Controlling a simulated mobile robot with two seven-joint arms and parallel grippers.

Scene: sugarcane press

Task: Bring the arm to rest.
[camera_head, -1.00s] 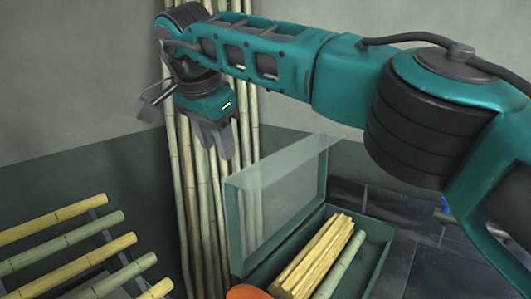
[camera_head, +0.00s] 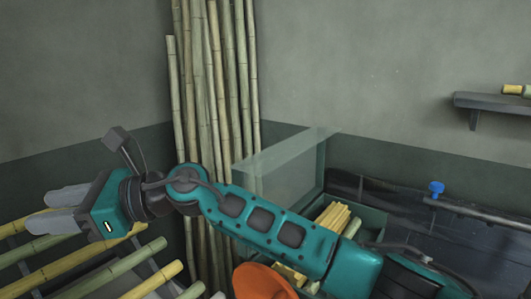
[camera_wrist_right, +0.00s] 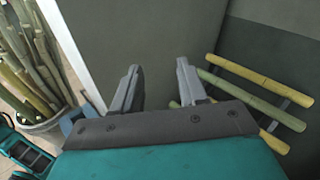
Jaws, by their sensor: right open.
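My right arm is teal and crosses the lower part of the head view from the right. Its gripper (camera_head: 50,210) points left, above a rack of cane pieces. In the right wrist view the two grey fingers (camera_wrist_right: 158,90) stand apart with nothing between them, so the gripper is open and empty. Several yellow and green cane pieces (camera_wrist_right: 247,103) lie on the rack beyond the right finger. My left gripper is not in view.
A green box with a clear raised lid (camera_head: 285,165) holds yellow cane strips (camera_head: 333,217), partly behind my arm. Tall canes (camera_head: 215,90) stand in the corner. An orange object (camera_head: 262,282) sits below the arm. A shelf (camera_head: 490,103) hangs at right.

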